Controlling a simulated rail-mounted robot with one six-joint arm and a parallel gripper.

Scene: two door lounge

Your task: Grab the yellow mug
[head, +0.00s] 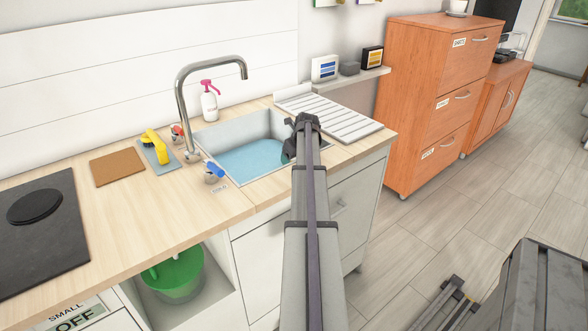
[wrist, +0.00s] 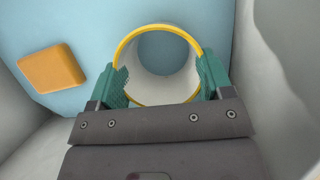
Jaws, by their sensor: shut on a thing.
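The mug (wrist: 164,88) shows in the wrist view from above, with a yellow rim and a pale inside. It is inside the sink (wrist: 205,20), over its light blue bottom. My gripper (wrist: 162,82) has one green finger pad on each side of the mug, both against it near the rim. It is shut on the mug. In the head view my gripper (head: 290,148) reaches down into the sink (head: 240,162) at its right end. The mug is hidden there. The mug's outer side and any handle are not visible.
An orange block like a sponge (wrist: 52,69) lies left of the mug in the sink. The sink walls stand close around. A curved tap (head: 182,100) rises behind it, a ribbed drainer (head: 335,113) lies to the right, and a pump bottle (head: 209,105) stands behind.

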